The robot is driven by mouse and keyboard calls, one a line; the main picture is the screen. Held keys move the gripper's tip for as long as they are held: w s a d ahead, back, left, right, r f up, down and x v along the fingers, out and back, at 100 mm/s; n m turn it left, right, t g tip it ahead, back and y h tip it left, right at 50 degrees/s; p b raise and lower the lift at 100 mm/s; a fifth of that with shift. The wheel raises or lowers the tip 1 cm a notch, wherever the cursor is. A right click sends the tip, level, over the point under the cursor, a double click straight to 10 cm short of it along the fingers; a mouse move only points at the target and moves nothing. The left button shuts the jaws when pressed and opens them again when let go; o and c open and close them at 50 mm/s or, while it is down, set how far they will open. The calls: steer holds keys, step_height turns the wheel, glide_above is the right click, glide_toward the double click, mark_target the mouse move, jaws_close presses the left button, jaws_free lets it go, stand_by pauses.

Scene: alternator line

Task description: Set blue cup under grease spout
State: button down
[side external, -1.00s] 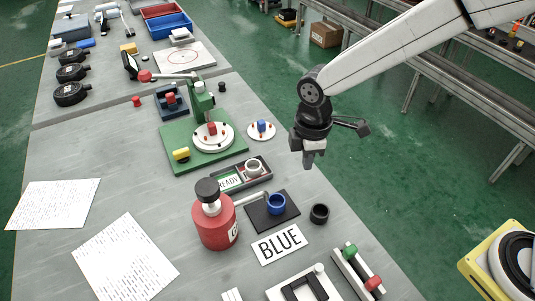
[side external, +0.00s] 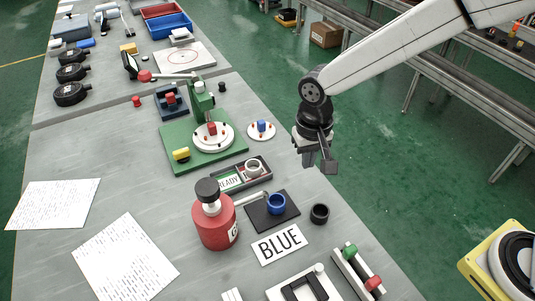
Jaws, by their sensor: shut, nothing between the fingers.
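The blue cup (side external: 276,205) stands upright on a black square pad (side external: 258,217). A red grease bottle (side external: 215,228) with a dark cap stands left of it. The bottle's pale spout (side external: 252,197) reaches right, and its tip is at or just over the cup's left rim; exact alignment is hard to tell. My gripper (side external: 309,163) is shut and empty. It hangs in the air to the upper right of the cup, near the table's right edge, well apart from the cup.
A card reading BLUE (side external: 279,244) lies in front of the pad. A black cup (side external: 320,214) stands right of it. A tray marked READY (side external: 228,181) holds a white cup (side external: 254,167). A green press fixture (side external: 180,155) stands behind. Papers (side external: 125,260) lie at left.

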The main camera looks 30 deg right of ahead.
mark_target(289, 201)
steer(key=m, duration=1.5)
steer(key=shift+d+m, duration=0.15)
steer(key=shift+m, duration=0.25)
steer(key=shift+f, duration=0.1)
step_height(289, 201, down, 10)
steer(key=shift+a, duration=2.05)
